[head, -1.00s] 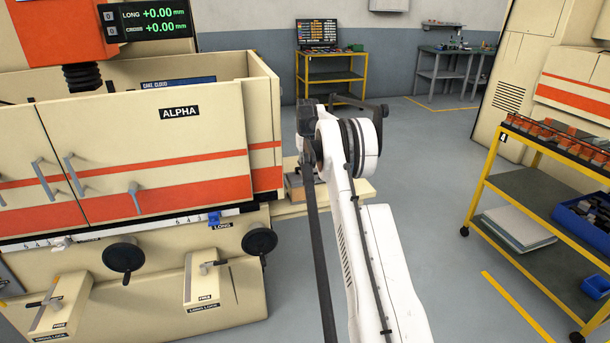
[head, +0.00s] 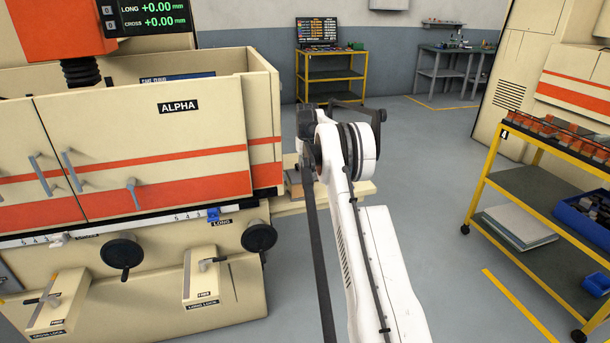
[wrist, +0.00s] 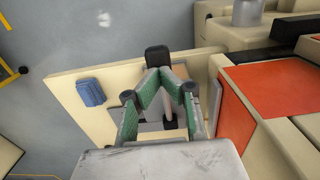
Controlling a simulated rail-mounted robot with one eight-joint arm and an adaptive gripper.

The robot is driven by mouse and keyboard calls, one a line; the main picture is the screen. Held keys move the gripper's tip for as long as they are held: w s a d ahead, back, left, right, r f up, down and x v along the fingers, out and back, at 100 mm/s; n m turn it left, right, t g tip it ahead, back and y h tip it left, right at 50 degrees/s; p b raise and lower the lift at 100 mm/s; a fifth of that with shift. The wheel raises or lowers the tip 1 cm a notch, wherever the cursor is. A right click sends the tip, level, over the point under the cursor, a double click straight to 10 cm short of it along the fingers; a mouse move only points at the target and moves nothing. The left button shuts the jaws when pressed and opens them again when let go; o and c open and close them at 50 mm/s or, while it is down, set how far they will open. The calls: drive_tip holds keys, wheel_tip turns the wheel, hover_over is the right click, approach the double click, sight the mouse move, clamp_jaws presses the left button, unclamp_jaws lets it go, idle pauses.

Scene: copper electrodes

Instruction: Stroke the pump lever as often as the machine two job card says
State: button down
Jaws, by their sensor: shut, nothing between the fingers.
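In the wrist view my gripper (wrist: 165,72) is shut and empty, its green-padded fingers meeting at the tips. A lever with a dark knob (wrist: 157,56) and a pale rod (wrist: 168,100) shows just beyond and between the fingers. It looks like the pump lever; I cannot tell whether the fingertips touch it. It stands over a cream shelf (wrist: 75,80) beside the machine. In the head view my arm hides the lever and my gripper. The machine labelled ALPHA (head: 180,107) stands at left. No machine two job card is readable.
In the head view the cream shelf (head: 355,190) juts from the machine's right side. Handwheels (head: 259,236) line its front. A yellow cart (head: 545,185) stands at right. A screen (head: 317,32) is at the back. Floor between is clear.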

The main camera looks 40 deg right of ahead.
drive_tip(key=shift+w+d+f+b, duration=0.15)
drive_tip(key=shift+f+b, duration=0.7)
drive_tip(key=shift+f, duration=1.15)
drive_tip(key=shift+s+a+r+p, duration=0.15)
drive_tip(key=shift+r+p, duration=0.55)
drive_tip(key=shift+r, duration=1.2)
drive_tip(key=shift+s+a+r+p, duration=0.15)
drive_tip(key=shift+r+p, duration=0.5)
drive_tip(key=shift+r, duration=1.2)
drive_tip(key=shift+d, duration=0.1)
wheel_tip(320, 180, up, 5)
drive_tip(key=shift+p, duration=1.1)
drive_tip(key=shift+r, duration=0.1)
wheel_tip(320, 180, up, 12)
hover_over(307, 179)
drive_tip(key=w+d, duration=0.1)
drive_tip(key=shift+d, duration=0.1)
